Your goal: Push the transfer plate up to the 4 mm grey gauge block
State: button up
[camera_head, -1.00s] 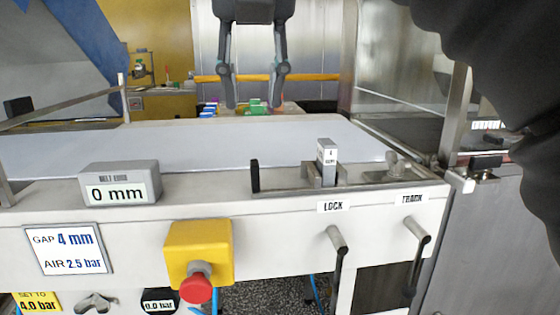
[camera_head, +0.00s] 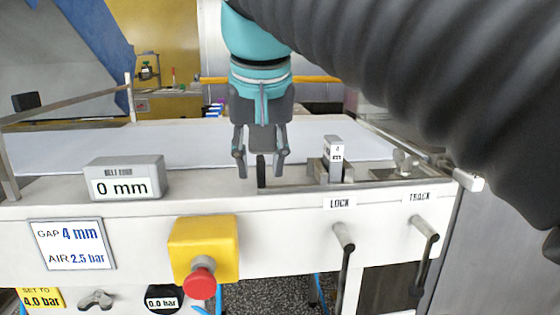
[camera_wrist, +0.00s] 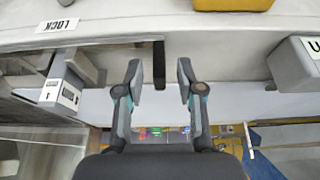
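The thin grey transfer plate (camera_head: 295,188) appears to be the strip along the near edge of the belt. A black upright tab (camera_head: 261,171) stands at its left end. The small grey gauge block (camera_head: 333,148), with a printed label, stands upright in a metal holder right of the tab, with a gap between them. My gripper (camera_head: 261,160) points down with fingers apart, one on each side of the tab. In the wrist view the black tab (camera_wrist: 159,62) shows between the open fingertips (camera_wrist: 158,70), apart from both. The gauge block (camera_wrist: 66,93) is at left there.
A grey belt-edge display (camera_head: 124,178) reading 0 mm stands left of my gripper. The LOCK lever (camera_head: 344,240), TRACK lever (camera_head: 424,240) and a red stop button (camera_head: 200,282) are on the front. The white belt (camera_head: 190,140) behind is clear.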

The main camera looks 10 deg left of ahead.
grip_shut()
jog(key=shift+w+d+p, duration=0.1)
jog(key=shift+d+p, duration=0.2)
jog(key=shift+d, duration=0.15)
grip_release()
jog(key=v, duration=1.2)
jog(key=shift+f, duration=0.1)
